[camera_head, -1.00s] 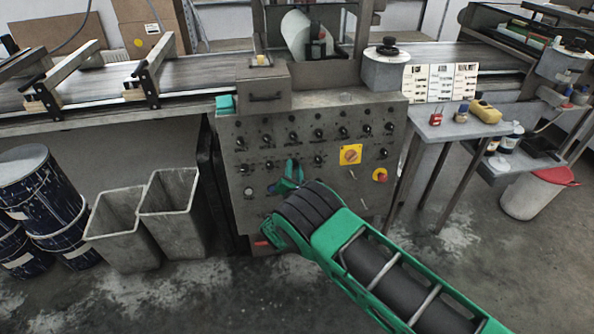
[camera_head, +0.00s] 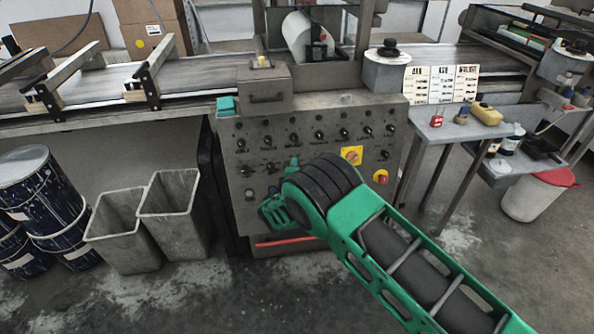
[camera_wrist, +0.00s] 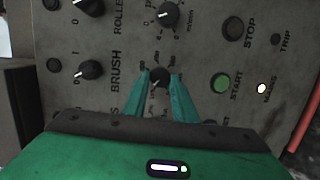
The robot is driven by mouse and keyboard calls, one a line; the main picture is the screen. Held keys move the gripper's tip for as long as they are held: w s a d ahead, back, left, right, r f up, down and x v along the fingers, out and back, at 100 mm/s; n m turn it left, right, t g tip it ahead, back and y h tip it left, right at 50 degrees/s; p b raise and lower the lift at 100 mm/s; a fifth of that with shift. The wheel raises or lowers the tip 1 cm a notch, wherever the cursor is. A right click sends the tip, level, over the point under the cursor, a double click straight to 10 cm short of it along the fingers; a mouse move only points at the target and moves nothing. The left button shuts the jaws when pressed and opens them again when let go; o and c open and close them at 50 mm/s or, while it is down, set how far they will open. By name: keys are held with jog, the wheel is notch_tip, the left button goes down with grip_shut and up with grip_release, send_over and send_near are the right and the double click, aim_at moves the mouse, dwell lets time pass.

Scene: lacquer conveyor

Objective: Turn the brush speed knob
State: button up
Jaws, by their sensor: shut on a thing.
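The brush speed knob (camera_wrist: 160,77) is a small black round knob on the grey control panel (camera_head: 228,130). In the wrist view it sits between the tips of my gripper (camera_wrist: 160,82), whose green fingers are shut on its sides. The word "BRUSH" is printed to the left of it. The fingers partly cover its scale. In the head view my green gripper (camera_head: 280,190) reaches the lower left part of the panel, and my arm hides the knob there.
Other black knobs surround it, including one above (camera_wrist: 167,14) and one to the left (camera_wrist: 91,69). A green START button (camera_wrist: 220,83) is to the right.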

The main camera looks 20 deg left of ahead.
jog(key=m+g+y, duration=0.1)
jog(key=m, duration=0.6)
jog(key=w+d+m+g+y, duration=0.1)
jog(key=m, duration=0.6)
jog(key=d+m+g+y, duration=0.1)
jog(key=m+y, duration=0.1)
jog(key=m, duration=0.5)
jog(key=shift+w+f, duration=0.1)
jog(key=shift+w, duration=0.05)
jog(key=shift+m, duration=0.3)
dwell(0.5)
jog(key=o, duration=1)
jog(key=shift+o, duration=0.2)
jog(key=shift+a, duration=0.15)
jog(key=shift+s, duration=0.2)
jog(key=v, duration=1)
jog(key=shift+d, duration=0.35)
